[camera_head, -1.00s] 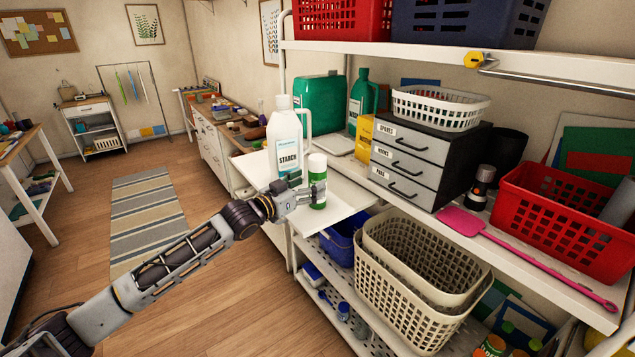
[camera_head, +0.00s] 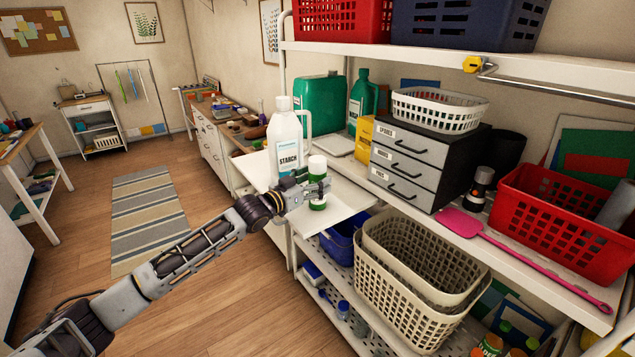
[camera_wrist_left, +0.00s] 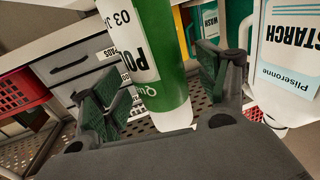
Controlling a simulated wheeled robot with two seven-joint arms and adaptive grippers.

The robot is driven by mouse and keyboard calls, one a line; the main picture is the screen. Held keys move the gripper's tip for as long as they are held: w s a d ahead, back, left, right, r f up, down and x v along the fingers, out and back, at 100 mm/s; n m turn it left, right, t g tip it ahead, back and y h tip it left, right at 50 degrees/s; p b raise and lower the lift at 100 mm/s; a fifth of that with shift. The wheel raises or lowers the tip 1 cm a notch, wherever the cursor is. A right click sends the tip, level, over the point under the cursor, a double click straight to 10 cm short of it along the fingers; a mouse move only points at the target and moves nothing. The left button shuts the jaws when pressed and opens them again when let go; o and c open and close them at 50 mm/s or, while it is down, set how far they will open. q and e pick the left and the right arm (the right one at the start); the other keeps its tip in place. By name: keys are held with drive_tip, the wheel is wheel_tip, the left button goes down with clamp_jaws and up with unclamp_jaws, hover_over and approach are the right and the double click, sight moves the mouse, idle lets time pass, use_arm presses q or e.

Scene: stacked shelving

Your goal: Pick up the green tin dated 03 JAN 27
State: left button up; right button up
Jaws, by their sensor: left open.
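The green tin (camera_head: 317,205) with a white top stands upright on the white pull-out board. In the left wrist view the tin (camera_wrist_left: 160,60) appears inverted, with a white label reading "03 J" and the rest cut off. My left gripper (camera_head: 312,189) is open at the tin's middle, and its fingers hide part of the tin. In the left wrist view the gripper (camera_wrist_left: 158,95) has a finger on each side of the tin, with gaps showing. My right gripper is not in view.
A white starch bottle (camera_head: 285,145) stands close behind and left of the tin. The white board (camera_head: 345,205) has bare room to the right. A grey drawer unit (camera_head: 405,165), beige baskets (camera_head: 405,285) and a red basket (camera_head: 560,230) are to the right.

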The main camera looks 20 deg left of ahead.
sight(318, 158)
use_arm(q)
drive_tip(key=shift+x, duration=0.9)
drive_tip(key=c, duration=1.4)
drive_tip(key=shift+r, duration=0.1)
drive_tip(key=shift+c, duration=0.2)
drive_tip(key=shift+r, duration=0.1)
drive_tip(key=shift+r+b, duration=0.55)
drive_tip(key=shift+r, duration=4.35)
